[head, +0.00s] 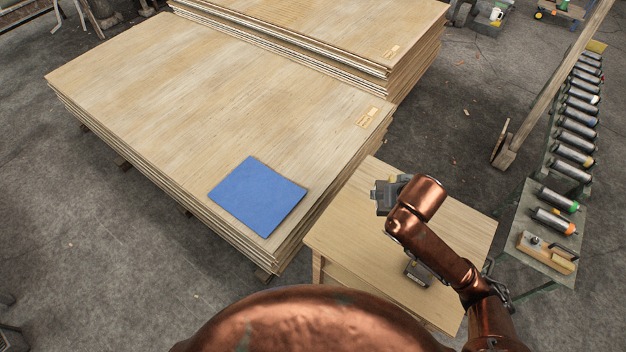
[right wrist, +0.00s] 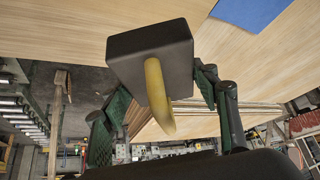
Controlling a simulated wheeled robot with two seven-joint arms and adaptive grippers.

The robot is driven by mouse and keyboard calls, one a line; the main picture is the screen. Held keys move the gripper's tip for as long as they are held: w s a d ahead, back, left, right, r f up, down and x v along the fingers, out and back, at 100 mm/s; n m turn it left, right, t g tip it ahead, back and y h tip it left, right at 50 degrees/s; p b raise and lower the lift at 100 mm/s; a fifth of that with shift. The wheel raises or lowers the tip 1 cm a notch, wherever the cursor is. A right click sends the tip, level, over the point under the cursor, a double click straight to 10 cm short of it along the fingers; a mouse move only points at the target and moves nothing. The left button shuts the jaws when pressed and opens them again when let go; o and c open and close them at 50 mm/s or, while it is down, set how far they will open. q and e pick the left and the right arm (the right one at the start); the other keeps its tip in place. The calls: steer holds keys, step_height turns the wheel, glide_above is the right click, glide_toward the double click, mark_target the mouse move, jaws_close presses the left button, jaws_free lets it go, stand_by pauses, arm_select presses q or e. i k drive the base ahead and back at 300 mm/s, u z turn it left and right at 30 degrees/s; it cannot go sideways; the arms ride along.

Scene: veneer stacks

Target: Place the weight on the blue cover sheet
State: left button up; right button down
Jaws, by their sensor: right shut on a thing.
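The blue cover sheet (head: 258,196) lies flat on the near right corner of the front veneer stack (head: 200,90). Part of it shows at the top of the right wrist view (right wrist: 250,12). The weight (right wrist: 150,52) is a dark block with a yellow handle (right wrist: 157,95). My right gripper (right wrist: 160,92) is shut on the weight. In the head view my right gripper (head: 390,190) is over the small wooden table, right of the stack and apart from the sheet. My left gripper is not in view.
The small wooden table (head: 345,225) stands beside the stack, with a small dark object (head: 418,273) on it, partly by my arm. A second veneer stack (head: 330,25) lies behind. A rack of cylinders (head: 575,140) and a wooden post (head: 545,90) stand at the right.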

mark_target(253, 198)
steer(key=u, duration=0.4)
steer(key=k, duration=0.55)
steer(key=u, duration=1.5)
steer(key=i, duration=1.3)
steer(key=z, duration=0.55)
steer(key=i, duration=0.95)
steer(key=z, duration=0.85)
